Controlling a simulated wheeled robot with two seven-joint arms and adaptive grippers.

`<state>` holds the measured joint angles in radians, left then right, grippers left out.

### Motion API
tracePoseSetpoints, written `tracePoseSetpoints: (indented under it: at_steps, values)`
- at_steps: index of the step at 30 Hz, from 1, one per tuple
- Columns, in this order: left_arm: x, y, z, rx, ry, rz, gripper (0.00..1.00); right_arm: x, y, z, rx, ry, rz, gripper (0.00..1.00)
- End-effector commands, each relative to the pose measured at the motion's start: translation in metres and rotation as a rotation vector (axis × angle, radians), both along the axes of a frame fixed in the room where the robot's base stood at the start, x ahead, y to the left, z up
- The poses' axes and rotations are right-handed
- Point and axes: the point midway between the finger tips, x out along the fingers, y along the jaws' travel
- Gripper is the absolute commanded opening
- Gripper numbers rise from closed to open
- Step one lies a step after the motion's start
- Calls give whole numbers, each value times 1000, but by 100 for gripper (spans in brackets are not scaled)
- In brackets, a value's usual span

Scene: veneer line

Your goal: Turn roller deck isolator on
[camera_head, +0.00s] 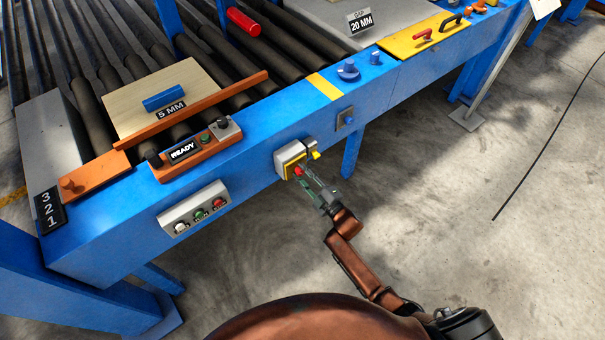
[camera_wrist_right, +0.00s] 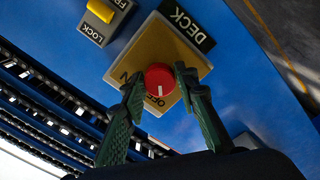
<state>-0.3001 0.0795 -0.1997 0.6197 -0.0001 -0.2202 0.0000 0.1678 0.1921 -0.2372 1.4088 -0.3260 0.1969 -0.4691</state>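The deck isolator has a yellow plate (camera_wrist_right: 150,52) with a round red knob (camera_wrist_right: 160,77) and a black DECK label (camera_wrist_right: 187,27). In the head view its grey box (camera_head: 288,152) sits on the blue front beam. The knob's white mark points toward the word OFF on the plate. My right gripper (camera_head: 308,180) is at the knob from the front. In the right wrist view its two green fingers (camera_wrist_right: 157,82) stand apart, one on each side of the knob. I cannot tell whether they touch it. My left gripper is not in view.
A yellow LOCK/FREE switch (camera_wrist_right: 101,10) is close beside the isolator. A grey button box (camera_head: 195,208) and the orange READY panel (camera_head: 195,150) are to the left. A blue beam leg (camera_head: 353,150) stands to the right. The concrete floor in front is open.

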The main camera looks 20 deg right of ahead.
Motion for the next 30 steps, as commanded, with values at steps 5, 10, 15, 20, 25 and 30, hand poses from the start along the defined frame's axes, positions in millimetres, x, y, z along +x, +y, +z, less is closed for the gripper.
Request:
tracePoseSetpoints:
  at_steps: [5, 10, 15, 20, 25, 30]
  values:
    - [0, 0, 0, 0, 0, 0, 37, 0, 0, 0, 0, 0, 0, 14]
    - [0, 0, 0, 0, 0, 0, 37, 0, 0, 0, 0, 0, 0, 2]
    - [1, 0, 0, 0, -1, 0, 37, 0, 0, 0, 5, 2, 0, 1]
    - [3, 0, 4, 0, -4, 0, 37, 0, 0, 1, 36, 13, 0, 1]
    - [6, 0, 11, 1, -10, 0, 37, 0, 0, 2, 118, 45, -1, 1]
    - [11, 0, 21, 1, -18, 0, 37, 0, -1, 3, 245, 90, -1, 1]
